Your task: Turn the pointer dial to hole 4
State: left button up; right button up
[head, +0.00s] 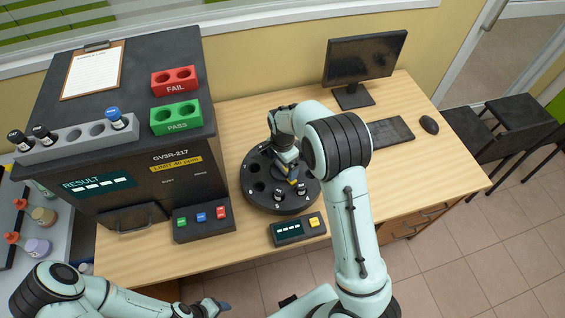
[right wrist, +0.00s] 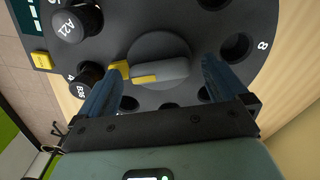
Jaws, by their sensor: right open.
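The round black carousel (head: 262,198) sits on the wooden desk, with numbered holes around its rim. In the right wrist view, the grey pointer dial (right wrist: 165,60) is at its centre, and its yellow pointer tip (right wrist: 118,69) faces roughly toward the black-capped vial B36 (right wrist: 88,80), beside the mark 4. Vial A21 (right wrist: 72,24) stands in the neighbouring hole. My right gripper (right wrist: 162,72) is open, its blue fingers on either side of the dial; contact is unclear. In the head view, my right gripper (head: 287,172) hides part of the dial. My left gripper (head: 213,307) is low, away from the carousel.
A small display box with a yellow button (head: 297,229) stands before the carousel. The dark analyser (head: 150,160) and its button panel (head: 203,220) are to the left. A monitor (head: 364,60), keyboard (head: 389,131) and mouse (head: 429,124) are at the back right.

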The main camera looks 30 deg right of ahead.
notch_tip(320, 180, up, 13)
jog(key=p, duration=0.1)
jog(key=shift+r, duration=0.2)
dwell(0.6)
